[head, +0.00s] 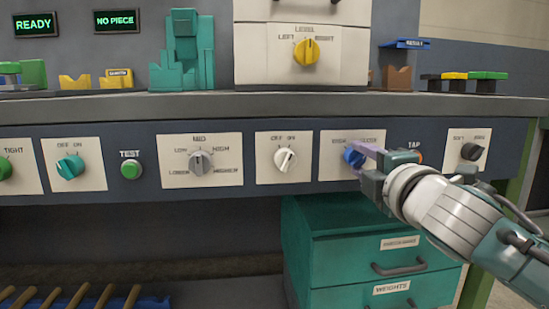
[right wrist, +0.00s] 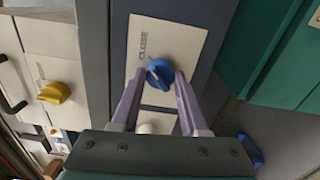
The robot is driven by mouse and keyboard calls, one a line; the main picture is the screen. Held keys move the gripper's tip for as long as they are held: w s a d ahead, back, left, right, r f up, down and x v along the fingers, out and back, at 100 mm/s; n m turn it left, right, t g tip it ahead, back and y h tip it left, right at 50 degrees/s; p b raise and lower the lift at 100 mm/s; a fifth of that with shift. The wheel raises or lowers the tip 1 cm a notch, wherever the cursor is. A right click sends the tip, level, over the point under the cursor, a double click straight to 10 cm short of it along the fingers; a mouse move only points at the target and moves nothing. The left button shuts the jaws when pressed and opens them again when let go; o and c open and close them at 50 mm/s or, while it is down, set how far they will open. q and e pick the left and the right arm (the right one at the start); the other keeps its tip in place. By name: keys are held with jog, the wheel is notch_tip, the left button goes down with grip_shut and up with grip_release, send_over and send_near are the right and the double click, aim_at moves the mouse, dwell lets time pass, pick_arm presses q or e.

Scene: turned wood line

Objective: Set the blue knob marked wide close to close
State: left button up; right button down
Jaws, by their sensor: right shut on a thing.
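The blue knob (head: 351,157) sits on a white plate (head: 333,170) on the dark front panel, with two labels above it. In the right wrist view the blue knob (right wrist: 159,73) shows between my fingertips, and the word CLOSE stands on its plate (right wrist: 180,37). My right gripper (head: 361,154) is shut on the knob, with one purple finger on each side of it in the right wrist view (right wrist: 160,80). I cannot tell for sure which label the knob points to. My left gripper is not in view.
Left of the blue knob are a white knob (head: 286,159), a grey knob (head: 200,162), a green TEST button (head: 131,169) and a teal knob (head: 70,167). A black knob (head: 471,151) is to the right. A teal drawer cabinet (head: 340,251) stands below. A yellow knob (head: 306,52) is above.

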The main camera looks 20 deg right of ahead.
jog(key=shift+c, duration=2.1)
grip_release()
jog(key=shift+s, duration=0.1)
jog(key=shift+s+a+p, duration=0.15)
jog(key=shift+s+p, duration=0.15)
jog(key=shift+s, duration=0.1)
jog(key=p+v, duration=0.1)
jog(key=v, duration=0.8)
jog(key=shift+p, duration=0.4)
